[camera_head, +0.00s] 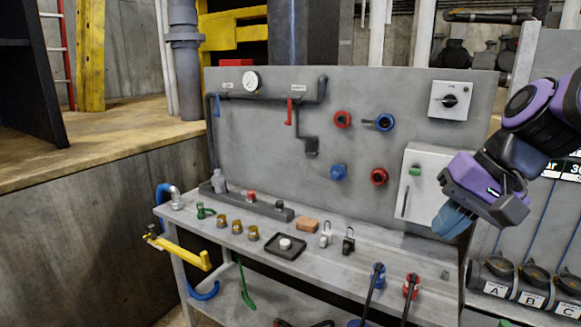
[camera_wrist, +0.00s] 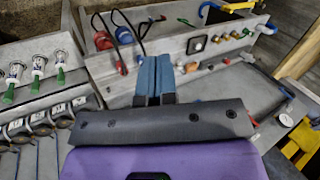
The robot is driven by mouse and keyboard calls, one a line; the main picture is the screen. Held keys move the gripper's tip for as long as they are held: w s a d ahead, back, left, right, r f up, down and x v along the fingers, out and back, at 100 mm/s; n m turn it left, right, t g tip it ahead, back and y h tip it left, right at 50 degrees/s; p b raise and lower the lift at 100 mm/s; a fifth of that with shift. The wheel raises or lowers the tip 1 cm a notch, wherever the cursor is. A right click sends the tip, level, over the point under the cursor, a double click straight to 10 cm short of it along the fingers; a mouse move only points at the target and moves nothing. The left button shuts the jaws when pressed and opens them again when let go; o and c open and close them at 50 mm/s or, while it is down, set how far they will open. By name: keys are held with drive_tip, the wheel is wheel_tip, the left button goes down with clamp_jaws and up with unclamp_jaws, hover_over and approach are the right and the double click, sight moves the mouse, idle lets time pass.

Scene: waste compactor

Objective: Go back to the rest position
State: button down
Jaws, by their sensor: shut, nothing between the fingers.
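My gripper (camera_head: 453,221) is at the right of the head view, on my purple and black arm, in front of the right end of the grey workbench. Its blue fingers point down and to the left. In the wrist view my gripper (camera_wrist: 154,62) shows its two blue fingers side by side, shut with nothing between them. The fingers appear clear of the grey panel (camera_head: 277,140) and of the bench top (camera_head: 385,246).
The panel carries a gauge (camera_head: 251,82), red and blue valves, a switch box (camera_head: 450,101) and a white box (camera_head: 422,187). Padlocks, brass fittings and a black tray (camera_head: 286,246) stand on the bench. Canisters labelled A, B, C (camera_head: 494,289) are at the right.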

drive_tip(key=s+d+r+n+t+h, duration=0.3)
drive_tip(key=s+d+h, duration=0.2)
drive_tip(key=s+d, duration=0.2)
drive_tip(key=shift+s+d+n, duration=0.3)
drive_tip(key=shift+s+d, duration=0.1)
